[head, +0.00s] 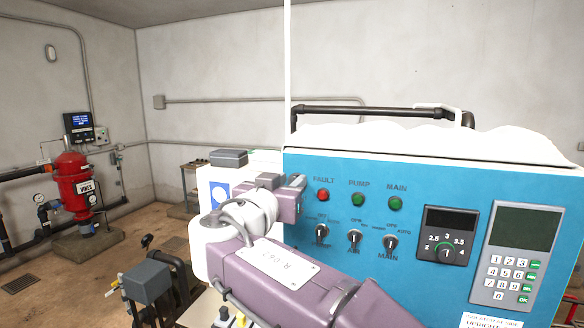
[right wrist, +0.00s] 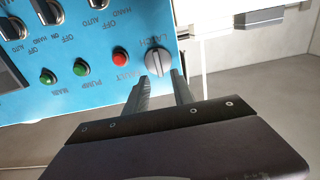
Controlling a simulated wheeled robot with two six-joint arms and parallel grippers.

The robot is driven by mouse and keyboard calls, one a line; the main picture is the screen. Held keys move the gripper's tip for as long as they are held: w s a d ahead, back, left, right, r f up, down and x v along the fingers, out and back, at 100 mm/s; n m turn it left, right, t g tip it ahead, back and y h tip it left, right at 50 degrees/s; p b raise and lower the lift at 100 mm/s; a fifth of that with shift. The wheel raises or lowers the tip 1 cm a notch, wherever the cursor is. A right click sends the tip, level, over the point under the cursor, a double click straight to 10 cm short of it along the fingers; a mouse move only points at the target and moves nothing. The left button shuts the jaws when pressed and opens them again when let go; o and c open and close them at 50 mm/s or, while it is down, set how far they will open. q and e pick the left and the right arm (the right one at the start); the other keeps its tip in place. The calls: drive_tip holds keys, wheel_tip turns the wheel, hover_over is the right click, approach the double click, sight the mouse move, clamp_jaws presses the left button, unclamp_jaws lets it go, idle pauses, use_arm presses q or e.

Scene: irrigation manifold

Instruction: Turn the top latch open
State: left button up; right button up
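The blue control panel (head: 400,175) fills the right half of the head view. In the right wrist view it appears upside down, with a round grey latch knob (right wrist: 157,62) lettered LATCH near the panel's edge, beside the red FAULT lamp (right wrist: 121,56). The knob's raised grip runs roughly up and down in that picture. My right gripper (right wrist: 160,88) is open, its two fingers apart and pointing towards the knob; I cannot tell whether they touch it. In the head view my right gripper (head: 292,196) is at the panel's upper left edge and covers most of the knob's area. My left gripper is out of view.
Green lamps (head: 358,199), several rotary switches (head: 354,240), a dial (head: 447,252) and a keypad (head: 516,266) are on the panel. A black pipe rail (head: 375,110) runs behind its top. A red tank (head: 75,185) stands far left, with open floor before it.

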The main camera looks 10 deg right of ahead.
drive_tip(key=shift+w+d+r, duration=0.15)
drive_tip(key=shift+w+d, duration=0.25)
drive_tip(key=shift+w, duration=0.1)
drive_tip(key=shift+w+d+f, duration=0.1)
drive_tip(key=shift+w+f, duration=0.1)
drive_tip(key=shift+w, duration=0.1)
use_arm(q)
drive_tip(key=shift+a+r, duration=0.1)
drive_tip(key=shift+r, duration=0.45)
use_arm(e)
clamp_jaws()
